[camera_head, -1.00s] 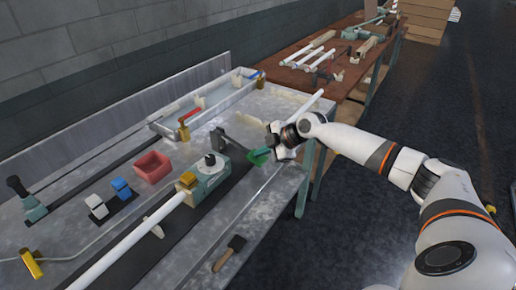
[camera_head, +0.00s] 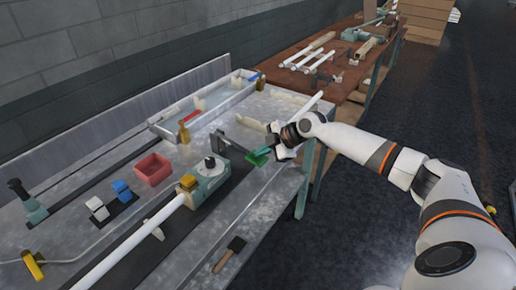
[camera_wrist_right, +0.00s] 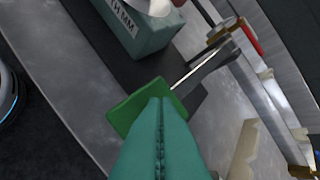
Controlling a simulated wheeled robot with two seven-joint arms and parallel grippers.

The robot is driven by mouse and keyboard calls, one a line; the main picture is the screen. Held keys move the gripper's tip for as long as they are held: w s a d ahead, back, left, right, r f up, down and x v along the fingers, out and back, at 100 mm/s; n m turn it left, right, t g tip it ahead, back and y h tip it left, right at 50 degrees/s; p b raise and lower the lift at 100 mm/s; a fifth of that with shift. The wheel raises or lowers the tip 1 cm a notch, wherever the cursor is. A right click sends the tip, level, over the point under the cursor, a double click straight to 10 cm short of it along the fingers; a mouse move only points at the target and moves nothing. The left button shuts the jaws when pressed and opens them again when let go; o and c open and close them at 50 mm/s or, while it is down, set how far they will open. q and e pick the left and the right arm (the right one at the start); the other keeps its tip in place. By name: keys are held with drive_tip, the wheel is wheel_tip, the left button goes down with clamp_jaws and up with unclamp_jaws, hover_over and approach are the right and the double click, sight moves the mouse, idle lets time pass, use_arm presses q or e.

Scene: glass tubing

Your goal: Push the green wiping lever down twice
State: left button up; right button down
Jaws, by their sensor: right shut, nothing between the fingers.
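The wiping lever has a green pad (camera_head: 258,157) at the end of a dark bar, near the right end of the metal bench. My right gripper (camera_head: 272,144) is at the pad, with its arm coming in from the right. In the right wrist view, the shut teal fingers (camera_wrist_right: 161,128) reach over the green pad (camera_wrist_right: 135,103) and hide part of it. The fingers hold nothing. I cannot tell whether they touch the pad or how far down the lever is. My left gripper is not in view.
A red bin (camera_head: 153,169) and a long tray (camera_head: 165,131) are behind. A brush (camera_head: 230,254) lies near the front edge.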

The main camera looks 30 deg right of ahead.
drive_tip(key=shift+w+r+p, duration=0.1)
drive_tip(key=shift+r+p, duration=1.15)
drive_tip(key=shift+r, duration=0.8)
drive_tip(key=shift+r+p, duration=1.75)
drive_tip(key=shift+r, duration=0.75)
